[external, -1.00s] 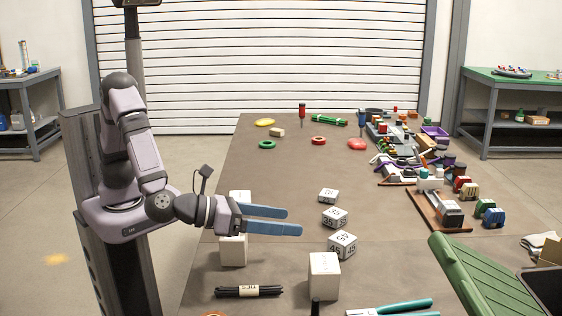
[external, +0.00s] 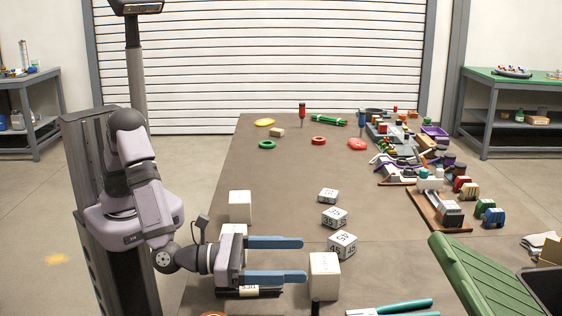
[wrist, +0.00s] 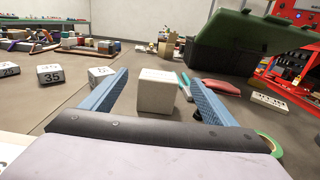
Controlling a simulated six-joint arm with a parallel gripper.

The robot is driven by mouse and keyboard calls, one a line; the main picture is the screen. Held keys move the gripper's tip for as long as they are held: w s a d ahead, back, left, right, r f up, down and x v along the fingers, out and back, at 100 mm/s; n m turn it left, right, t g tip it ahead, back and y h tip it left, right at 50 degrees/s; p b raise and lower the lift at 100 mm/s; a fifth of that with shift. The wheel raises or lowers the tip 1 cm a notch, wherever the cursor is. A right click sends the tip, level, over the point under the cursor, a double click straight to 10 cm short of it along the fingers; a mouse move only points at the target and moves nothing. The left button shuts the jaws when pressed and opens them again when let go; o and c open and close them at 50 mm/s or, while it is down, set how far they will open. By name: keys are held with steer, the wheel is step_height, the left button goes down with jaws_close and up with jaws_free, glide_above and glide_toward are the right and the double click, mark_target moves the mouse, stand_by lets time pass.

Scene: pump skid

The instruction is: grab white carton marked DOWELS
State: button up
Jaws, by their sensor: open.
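Several plain white cartons stand on the brown table; I can read no DOWELS mark on any visible face. One carton (external: 324,278) stands just beyond my fingertips at the front. In the wrist view this pale carton (wrist: 157,92) is ahead, between the two blue fingers in the picture. My gripper (external: 303,259) is open and empty, its fingers pointing right, apart from that carton. A second carton (external: 240,205) stands behind my gripper. A third carton (external: 233,231) is partly hidden by my gripper.
Number-marked white blocks (external: 342,244) stand right of my fingers. Teal-handled pliers (external: 400,308) lie at the front. A green lid (external: 490,275) rises at the right.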

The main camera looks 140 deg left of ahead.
mark_target(325, 263)
steer(key=shift+f, duration=0.7)
steer(key=shift+w+a, duration=0.45)
steer(key=shift+w, duration=0.05)
steer(key=shift+a, duration=0.1)
steer(key=shift+p+x, duration=0.55)
steer(key=shift+x, duration=2.55)
steer(key=shift+c, duration=0.2)
steer(key=c, duration=1.1)
steer(key=shift+c, duration=0.8)
steer(key=shift+r, duration=0.1)
